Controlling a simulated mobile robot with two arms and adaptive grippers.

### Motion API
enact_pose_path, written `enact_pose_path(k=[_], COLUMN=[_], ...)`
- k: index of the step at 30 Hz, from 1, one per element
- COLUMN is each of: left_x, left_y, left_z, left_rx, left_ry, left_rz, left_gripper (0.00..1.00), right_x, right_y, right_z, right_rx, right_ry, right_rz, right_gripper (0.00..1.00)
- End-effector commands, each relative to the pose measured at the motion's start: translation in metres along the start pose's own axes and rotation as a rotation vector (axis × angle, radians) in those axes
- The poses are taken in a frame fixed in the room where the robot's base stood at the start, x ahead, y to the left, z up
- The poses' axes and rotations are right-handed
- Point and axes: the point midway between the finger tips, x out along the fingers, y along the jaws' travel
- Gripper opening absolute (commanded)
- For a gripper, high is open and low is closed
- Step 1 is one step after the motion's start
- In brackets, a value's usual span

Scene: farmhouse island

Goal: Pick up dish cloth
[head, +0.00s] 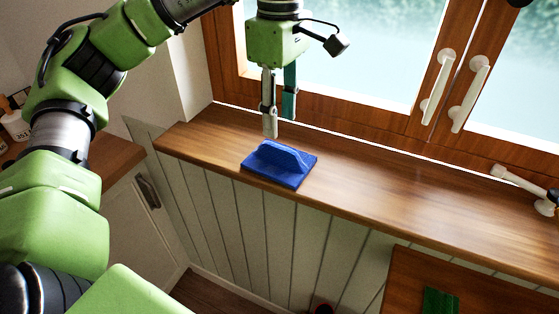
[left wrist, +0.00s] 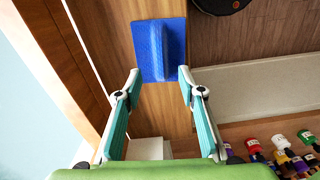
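The dish cloth (head: 280,166) is blue, with a flat square base and a raised ridge along its middle. It lies on the wooden sill (head: 370,188) below the window, close to the sill's front edge. In the left wrist view the cloth (left wrist: 158,48) shows ahead of the fingertips, roughly midway between their lines. My left gripper (head: 279,122) points down above and just behind the cloth in the head view. Its fingers (left wrist: 160,76) are spread wide with nothing between them. My right gripper is not in view.
A green item (head: 440,301) lies on a lower wooden surface at bottom right. Several small colourful bottles (left wrist: 280,145) show in the left wrist view. The sill right of the cloth is clear.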

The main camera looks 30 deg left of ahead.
Motion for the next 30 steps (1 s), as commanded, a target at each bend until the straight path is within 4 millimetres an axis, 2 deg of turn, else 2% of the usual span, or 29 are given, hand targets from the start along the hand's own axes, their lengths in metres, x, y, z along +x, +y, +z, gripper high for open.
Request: enact_pose_path(k=[3,11,15,19,28,30], left_x=[0.018,0.036,0.056,0.074,0.082,0.082], left_y=[0.000,-0.001,-0.004,-0.003,-0.002,-0.002], left_z=[-0.001,-0.001,-0.001,-0.001,0.000,0.000], left_rx=[-0.001,-0.001,0.000,-0.001,-0.001,-0.001], left_ry=[0.001,0.000,0.001,0.000,-0.001,-0.001], left_rz=[0.000,0.000,-0.002,0.001,0.002,0.002], left_gripper=[0.36,0.36,0.36,0.36,0.36,0.18], right_x=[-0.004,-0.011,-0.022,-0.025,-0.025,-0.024], right_y=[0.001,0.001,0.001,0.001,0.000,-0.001], right_z=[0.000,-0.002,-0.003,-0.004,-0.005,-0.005], right_rx=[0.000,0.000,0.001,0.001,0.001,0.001], right_ry=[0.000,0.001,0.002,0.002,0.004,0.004], right_rz=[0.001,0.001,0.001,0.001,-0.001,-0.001], right_gripper=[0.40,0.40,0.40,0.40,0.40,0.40])
